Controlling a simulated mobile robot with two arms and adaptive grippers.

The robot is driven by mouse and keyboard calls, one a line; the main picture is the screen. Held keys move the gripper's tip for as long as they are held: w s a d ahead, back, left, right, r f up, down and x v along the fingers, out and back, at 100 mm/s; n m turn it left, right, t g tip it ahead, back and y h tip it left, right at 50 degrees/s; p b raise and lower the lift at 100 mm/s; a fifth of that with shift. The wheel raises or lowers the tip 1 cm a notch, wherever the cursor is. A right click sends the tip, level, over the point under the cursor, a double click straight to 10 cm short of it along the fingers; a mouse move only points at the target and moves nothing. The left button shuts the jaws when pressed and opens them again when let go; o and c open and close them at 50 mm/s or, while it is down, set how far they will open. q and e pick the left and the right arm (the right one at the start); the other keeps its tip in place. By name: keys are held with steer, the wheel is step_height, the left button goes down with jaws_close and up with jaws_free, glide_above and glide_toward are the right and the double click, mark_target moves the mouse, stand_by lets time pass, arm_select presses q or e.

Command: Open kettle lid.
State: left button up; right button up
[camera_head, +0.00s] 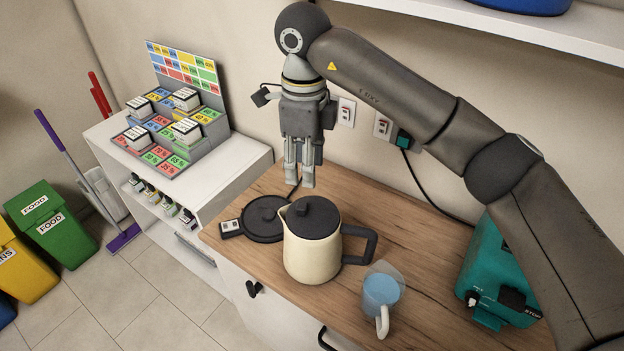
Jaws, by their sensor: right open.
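My right gripper (299,186) points down above and behind the kettle, close to the lid in the picture. Its fingers are open and nothing shows between them. It looks apart from the lid, though the exact distance is hard to tell. My left gripper is not in view.
A clear jug (381,291) with blue contents stands right of the kettle. A teal appliance (492,275) is at the counter's right. A white shelf (245,155) with a colourful display (185,75) stands left. Outlets (345,111) are on the wall. Bare counter (415,215) lies behind the jug.

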mark_target(306, 206)
steer(key=f+p, duration=0.1)
steer(key=f, duration=0.3)
steer(key=s+f+p, duration=0.1)
steer(key=f, duration=0.1)
steer(key=shift+f+p, duration=0.1)
steer(key=shift+p, duration=0.25)
steer(key=f, duration=0.2)
steer(key=shift+w+f+p, duration=0.25)
steer(key=shift+f+p, duration=0.05)
steer(key=shift+p, duration=0.05)
steer(key=shift+f, duration=0.6)
steer(key=shift+s+f, duration=0.1)
steer(key=shift+c, duration=3)
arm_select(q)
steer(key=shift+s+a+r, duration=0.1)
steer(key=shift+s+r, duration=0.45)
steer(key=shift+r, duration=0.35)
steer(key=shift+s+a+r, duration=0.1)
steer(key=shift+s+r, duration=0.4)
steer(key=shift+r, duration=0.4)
arm_select(e)
jaws_close()
